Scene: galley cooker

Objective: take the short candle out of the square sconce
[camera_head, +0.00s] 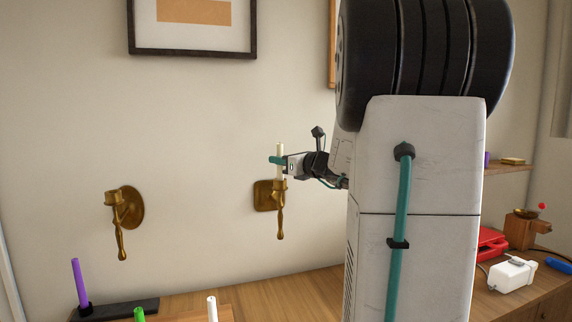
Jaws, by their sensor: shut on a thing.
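The square sconce (263,196) is brass, fixed to the wall in the middle of the view, with a cup on an arm that hangs downward. A cream-white candle (280,149) stands upright at the sconce's cup. My gripper (279,161) reaches in from the right and is shut on the candle partway up, with its teal finger showing to the left of it. The candle's lower end meets the cup's rim in this view; I cannot tell whether it sits inside or just above.
A round brass sconce (127,208) with an empty-looking cup is on the wall at left. Purple (80,283), green (139,314) and white (212,309) candles stand below on the counter side. A red object (491,243) and a white box (512,275) are at right. My arm hides much of the middle right.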

